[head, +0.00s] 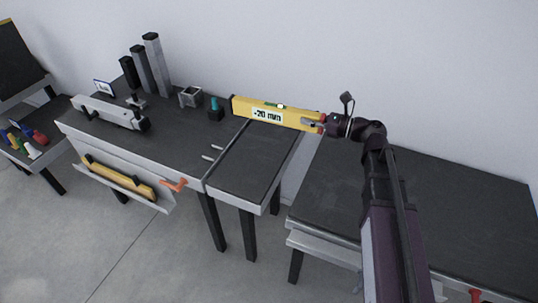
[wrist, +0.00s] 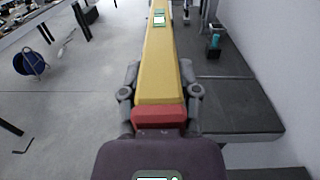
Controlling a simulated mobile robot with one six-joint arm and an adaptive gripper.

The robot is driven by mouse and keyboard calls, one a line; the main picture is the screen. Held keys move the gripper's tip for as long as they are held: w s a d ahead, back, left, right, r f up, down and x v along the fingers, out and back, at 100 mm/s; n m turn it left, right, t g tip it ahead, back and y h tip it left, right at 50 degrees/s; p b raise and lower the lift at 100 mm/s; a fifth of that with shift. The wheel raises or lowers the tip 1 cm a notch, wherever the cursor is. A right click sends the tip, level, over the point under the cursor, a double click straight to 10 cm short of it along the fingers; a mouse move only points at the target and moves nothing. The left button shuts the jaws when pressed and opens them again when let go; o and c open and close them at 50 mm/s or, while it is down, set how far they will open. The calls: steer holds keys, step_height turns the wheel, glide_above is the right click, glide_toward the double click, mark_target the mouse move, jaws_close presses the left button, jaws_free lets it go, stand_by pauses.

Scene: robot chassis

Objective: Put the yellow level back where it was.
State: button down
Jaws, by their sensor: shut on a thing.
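The yellow level (head: 290,117), with a green vial and a white label, is held in the air above the tables in the head view. My gripper (head: 318,122) is shut on its right end, near the red end cap. In the wrist view the level (wrist: 160,65) points straight away from my gripper (wrist: 161,92), with a finger on each side and the red end cap (wrist: 158,116) nearest the camera. The level looks close to horizontal, its left end slightly higher in the head view.
A dark-topped workbench (head: 95,138) stands at the left with a vise, upright posts and a small open box (head: 190,96). A tray (head: 117,178) on its front holds another yellow bar (head: 120,178). A lower side table (head: 250,170) and a bare right table (head: 440,215) have free tops.

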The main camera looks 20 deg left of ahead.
steer(key=shift+m+t, duration=0.3)
steer(key=shift+t, duration=0.2)
steer(key=d+f+b, duration=0.1)
steer(key=f+b, duration=0.6)
steer(key=d+f+b, duration=0.2)
steer(key=f+b, duration=0.5)
steer(key=s+d+f+b, duration=0.1)
steer(key=f+b, duration=0.7)
steer(key=shift+d, duration=0.35)
steer(key=shift+w, duration=0.1)
steer(key=w+a+f+b, duration=0.1)
steer(key=w+a, duration=1)
steer(key=shift+w+f, duration=0.2)
steer(key=shift+f, duration=0.05)
step_height(320, 180, down, 4)
steer(key=b, duration=0.4)
steer(key=shift+r, duration=0.25)
steer(key=shift+c, duration=1.6)
jaws_free()
